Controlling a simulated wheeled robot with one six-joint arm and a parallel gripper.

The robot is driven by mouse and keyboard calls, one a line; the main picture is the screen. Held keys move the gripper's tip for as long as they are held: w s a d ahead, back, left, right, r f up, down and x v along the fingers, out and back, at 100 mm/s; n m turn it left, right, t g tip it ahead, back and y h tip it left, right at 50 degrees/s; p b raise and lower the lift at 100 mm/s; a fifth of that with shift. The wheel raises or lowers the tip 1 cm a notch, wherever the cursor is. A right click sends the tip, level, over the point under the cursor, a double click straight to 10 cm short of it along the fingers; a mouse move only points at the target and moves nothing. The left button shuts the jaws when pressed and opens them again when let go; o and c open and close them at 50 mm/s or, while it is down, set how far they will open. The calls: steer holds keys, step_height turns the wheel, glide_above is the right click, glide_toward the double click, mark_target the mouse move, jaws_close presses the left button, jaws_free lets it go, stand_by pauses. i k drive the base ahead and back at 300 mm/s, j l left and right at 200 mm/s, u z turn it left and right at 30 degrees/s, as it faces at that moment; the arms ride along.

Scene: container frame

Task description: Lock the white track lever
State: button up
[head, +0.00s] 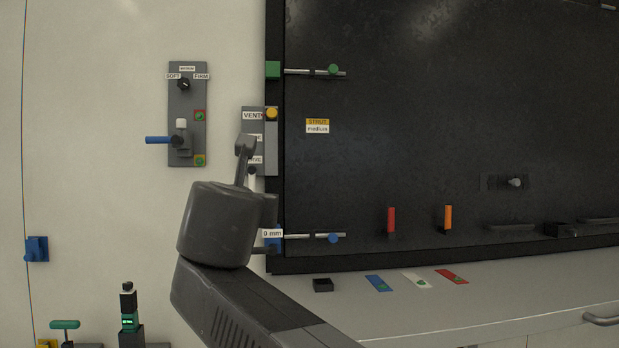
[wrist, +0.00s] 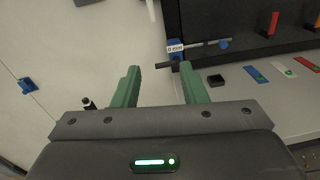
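My gripper (wrist: 160,67) is open and empty in the wrist view, its two green fingers wide apart in front of the pale wall. In the head view my arm hides it. A small white part (head: 252,179) hangs below the grey VENT panel (head: 270,150), partly behind my arm. A white end of a part also shows at the top of the wrist view (wrist: 152,9). I cannot tell whether either is the white track lever. Another white knob (head: 181,123) stands above the blue handle (head: 158,140) on the grey SOFT/FIRM panel (head: 173,93).
A black box (head: 323,285) and blue, white and red cards lie on the counter (head: 520,280). The wall left of the SOFT/FIRM panel is mostly clear.

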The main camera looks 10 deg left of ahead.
mark_target(251, 169)
steer(key=i+j+z, duration=0.1)
steer(key=i+j, duration=0.15)
steer(key=i+j+z, duration=0.1)
steer(key=j, duration=0.35)
steer(key=i+j+z, duration=0.1)
steer(key=i+j, duration=0.2)
